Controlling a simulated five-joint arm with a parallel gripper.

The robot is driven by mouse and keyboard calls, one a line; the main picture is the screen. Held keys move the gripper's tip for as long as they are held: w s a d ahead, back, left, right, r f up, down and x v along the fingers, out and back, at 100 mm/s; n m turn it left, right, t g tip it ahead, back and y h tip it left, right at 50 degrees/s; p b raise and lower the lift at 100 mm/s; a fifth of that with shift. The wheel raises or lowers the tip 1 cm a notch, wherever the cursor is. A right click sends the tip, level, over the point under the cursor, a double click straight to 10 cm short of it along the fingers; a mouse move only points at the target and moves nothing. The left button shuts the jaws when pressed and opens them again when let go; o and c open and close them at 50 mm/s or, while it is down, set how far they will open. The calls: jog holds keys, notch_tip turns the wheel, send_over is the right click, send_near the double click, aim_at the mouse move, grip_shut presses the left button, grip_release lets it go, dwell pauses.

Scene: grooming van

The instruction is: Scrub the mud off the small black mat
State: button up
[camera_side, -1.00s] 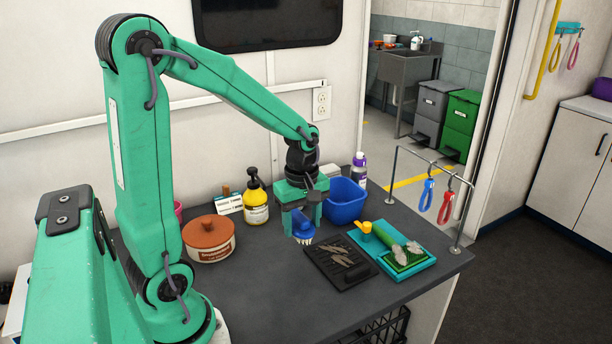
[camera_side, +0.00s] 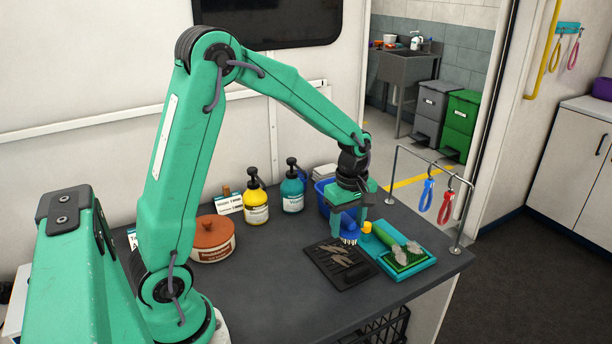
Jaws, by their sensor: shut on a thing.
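The small black mat (camera_side: 356,281) lies on the dark grey counter, with several brownish mud streaks (camera_side: 335,256) across its middle. My gripper (camera_side: 349,228) is above the mat's far right corner, beside the teal tray. It is shut on a blue scrubbing brush (camera_side: 349,237) with pale bristles pointing down. I cannot tell whether the bristles touch the mat.
Right of the mat, a teal tray (camera_side: 419,270) holds a green brush-like item and a yellow-topped thing (camera_side: 366,227). A blue tub (camera_side: 321,190) is partly hidden behind my gripper. Yellow (camera_side: 255,207) and teal (camera_side: 292,193) pump bottles and a brown-lidded pot (camera_side: 212,235) stand left.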

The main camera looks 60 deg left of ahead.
jog(key=shift+f, duration=3.2)
jog(key=shift+a+f, duration=0.7)
jog(key=shift+f, duration=0.2)
jog(key=shift+c, duration=0.3)
jog(key=shift+s+a, duration=0.1)
jog(key=shift+a, duration=1.75)
jog(key=d, duration=0.5)
jog(key=shift+s+d, duration=0.1)
jog(key=shift+s, duration=0.2)
jog(key=shift+a, duration=2.35)
jog(key=shift+d, duration=2.45)
jog(key=shift+w+a, duration=0.35)
jog(key=shift+a, duration=2.25)
jog(key=shift+d, duration=2.35)
jog(key=shift+s+d, duration=0.15)
jog(key=shift+s, duration=0.1)
jog(key=shift+s+a, duration=0.1)
jog(key=shift+a, duration=2.3)
jog(key=shift+d, duration=2.4)
jog(key=shift+r, duration=4.2)
